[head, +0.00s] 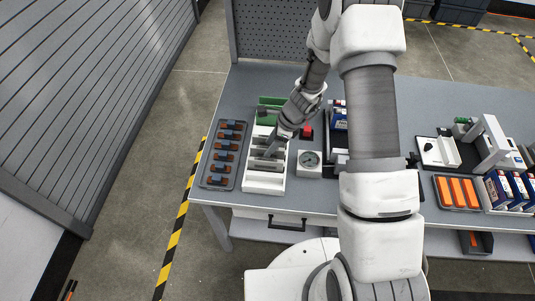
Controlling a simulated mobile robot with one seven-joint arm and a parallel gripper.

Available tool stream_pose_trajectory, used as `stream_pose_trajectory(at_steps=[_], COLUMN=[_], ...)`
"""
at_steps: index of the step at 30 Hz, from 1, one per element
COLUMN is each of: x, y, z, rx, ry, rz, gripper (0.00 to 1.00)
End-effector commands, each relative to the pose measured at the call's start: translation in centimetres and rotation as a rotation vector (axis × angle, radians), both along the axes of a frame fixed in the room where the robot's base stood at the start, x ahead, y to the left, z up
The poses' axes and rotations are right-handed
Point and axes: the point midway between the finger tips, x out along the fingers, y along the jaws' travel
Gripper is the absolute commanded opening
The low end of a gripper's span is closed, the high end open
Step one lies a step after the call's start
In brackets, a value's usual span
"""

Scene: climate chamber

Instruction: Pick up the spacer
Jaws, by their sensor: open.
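My gripper (271,149) is open and points down over a white slotted rack (264,184) at the left part of the grey bench. Flat grey pieces (262,165) sit in the rack's slots, and one of them may be the spacer; they are too small to tell apart. The fingertips are close above or among these pieces, and I cannot tell whether they touch one. My gripper and wrist hide part of the rack's far half.
A dark tray of brown-and-grey parts (211,182) lies left of the rack. A white gauge box (309,163) stands close on its right, with a red item (306,133) behind. A green piece (270,103) is at the back. A perforated panel (272,30) rises behind the bench.

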Motion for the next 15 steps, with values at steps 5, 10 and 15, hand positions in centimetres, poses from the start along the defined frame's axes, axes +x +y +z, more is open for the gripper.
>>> stream_pose_trajectory(at_steps=[5,10,15], x=[0.2,0.2,0.2], y=[0.8,0.9,0.9], z=[-1.8,-2.1,-2.1], rx=[0.0,0.0,0.0], ry=[0.001,0.0,0.0], rz=[0.0,0.001,0.001], gripper=[0.53,0.53,0.53])
